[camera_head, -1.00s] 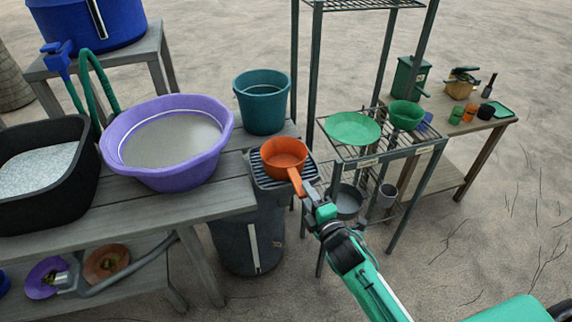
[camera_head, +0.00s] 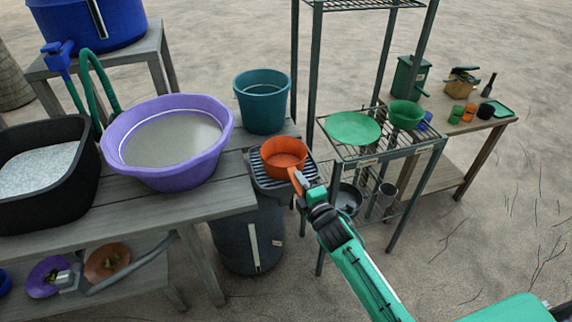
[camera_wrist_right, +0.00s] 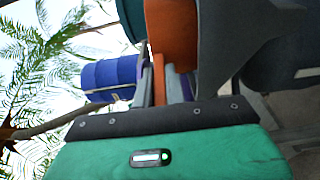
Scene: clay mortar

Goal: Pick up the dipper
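The orange dipper (camera_head: 284,154) is a round pot with a handle that points toward me. It rests upright on a small slatted rack (camera_head: 262,180) at the right end of the wooden bench. My right gripper (camera_head: 299,183) is at the outer end of the handle. In the right wrist view the orange dipper (camera_wrist_right: 172,35) fills the upper middle. Its handle lies between the fingers of the right gripper (camera_wrist_right: 165,88), which look open with a narrow gap beside the handle.
A purple basin (camera_head: 122,150) of water and a teal bucket (camera_head: 262,115) stand near the dipper. A wire shelf with a green plate (camera_head: 352,128) and green bowl (camera_head: 405,114) is close on the right. A dark bin (camera_head: 235,245) stands below.

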